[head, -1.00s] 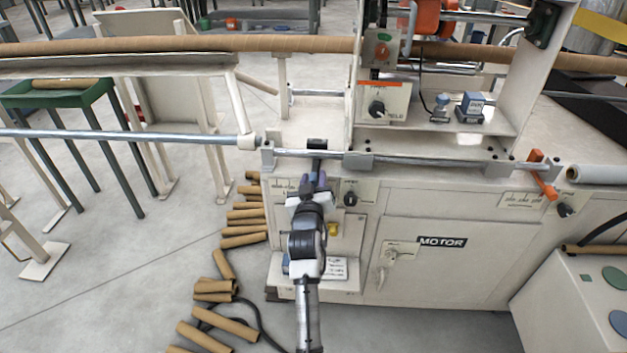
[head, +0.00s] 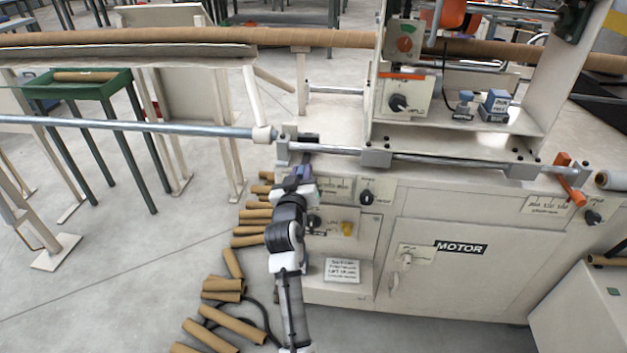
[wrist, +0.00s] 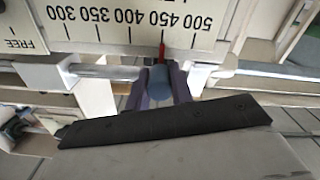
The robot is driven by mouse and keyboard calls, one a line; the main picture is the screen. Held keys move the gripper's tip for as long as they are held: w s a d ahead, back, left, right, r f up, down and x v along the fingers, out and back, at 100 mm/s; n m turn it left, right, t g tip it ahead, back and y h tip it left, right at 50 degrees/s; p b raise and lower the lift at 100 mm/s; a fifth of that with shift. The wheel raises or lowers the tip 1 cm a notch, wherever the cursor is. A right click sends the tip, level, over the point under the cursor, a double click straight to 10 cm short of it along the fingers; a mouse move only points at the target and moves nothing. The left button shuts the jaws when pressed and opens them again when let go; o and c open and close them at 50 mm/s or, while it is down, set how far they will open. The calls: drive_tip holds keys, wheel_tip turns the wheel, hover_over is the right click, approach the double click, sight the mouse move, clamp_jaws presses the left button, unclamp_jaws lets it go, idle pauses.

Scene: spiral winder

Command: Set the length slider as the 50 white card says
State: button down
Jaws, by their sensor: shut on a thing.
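My gripper (head: 302,172) is at the left end of the machine's front rail. In the wrist view my gripper (wrist: 160,88) is shut on a blue-grey round knob (wrist: 160,80), the slider's handle. A red pointer (wrist: 162,50) stands above the knob, against a white scale (wrist: 100,30) that appears upside down. The pointer is near the 450 figure, between 400 and 500. In the head view the dark slider block (head: 307,140) sits just right of the left rail clamp. A white card (head: 342,270) leans low on the machine's front; its print is too small to read.
A dark flat bar (wrist: 165,120) crosses the wrist view close to the knob. Rail clamps (head: 376,157) and an orange lever (head: 570,180) lie to the right. Several cardboard tubes (head: 232,318) lie on the floor at left. Black dials (head: 366,197) sit on the front panel.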

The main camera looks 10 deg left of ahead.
drive_tip(key=c, duration=1.2)
unclamp_jaws()
drive_tip(key=shift+c, duration=0.2)
drive_tip(key=s+b, duration=0.2)
drive_tip(key=s, duration=1.2)
